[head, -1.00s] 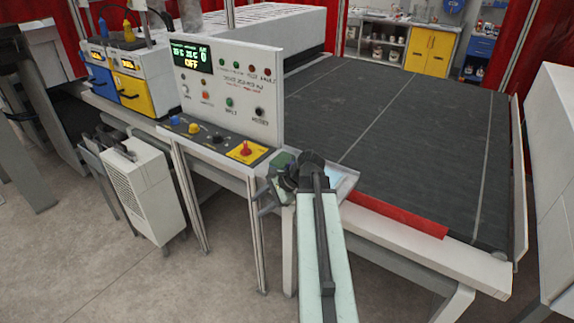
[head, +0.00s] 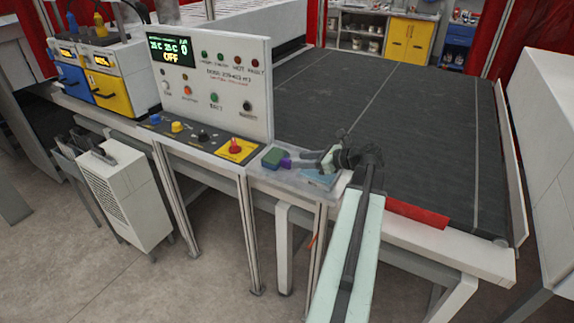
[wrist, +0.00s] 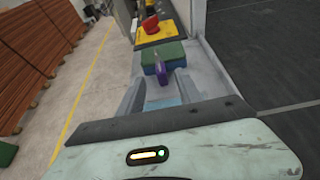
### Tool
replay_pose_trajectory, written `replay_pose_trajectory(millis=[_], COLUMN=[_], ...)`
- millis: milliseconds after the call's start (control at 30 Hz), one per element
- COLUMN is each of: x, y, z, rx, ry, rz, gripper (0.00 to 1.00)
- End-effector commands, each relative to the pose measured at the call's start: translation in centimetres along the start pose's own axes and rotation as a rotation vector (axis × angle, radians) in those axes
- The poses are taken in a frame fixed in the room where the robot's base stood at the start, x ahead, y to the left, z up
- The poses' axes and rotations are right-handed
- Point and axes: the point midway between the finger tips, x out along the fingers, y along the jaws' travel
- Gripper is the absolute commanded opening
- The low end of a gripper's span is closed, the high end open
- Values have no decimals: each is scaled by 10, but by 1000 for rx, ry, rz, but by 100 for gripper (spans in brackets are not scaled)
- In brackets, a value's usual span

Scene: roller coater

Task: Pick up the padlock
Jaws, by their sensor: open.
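A small purple object (head: 286,164), which looks like the padlock, lies on the light grey ledge beside a green block (head: 275,157). In the wrist view the purple object (wrist: 158,69) stands in front of the green block (wrist: 164,58), just ahead of and between my finger tips. My gripper (head: 312,165) is open and empty, right of the purple object in the head view. Its two jaws also show in the wrist view (wrist: 160,92). Whether either finger touches the purple object cannot be told. Its finer shape is too small to make out.
A light blue flat item (head: 319,181) lies below the gripper. A red knob on a yellow plate (head: 236,149) sits beyond the green block. The control panel (head: 215,85) rises behind. The dark conveyor bed (head: 420,120) is right, with a red strip (head: 418,213) along its front.

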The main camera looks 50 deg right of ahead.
Motion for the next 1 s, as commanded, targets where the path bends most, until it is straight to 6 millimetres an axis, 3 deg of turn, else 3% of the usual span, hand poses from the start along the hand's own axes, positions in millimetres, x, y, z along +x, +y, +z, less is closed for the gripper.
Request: replay_pose_trajectory(millis=[233,467,633,1000], x=[42,45,44,42], y=[-2,-2,-2,-2], z=[-6,-3,-3,0], rx=[-2,-1,-1,0], ry=[1,1,1,0], rz=[0,-2,-2,-3], gripper=[42,42,0,0])
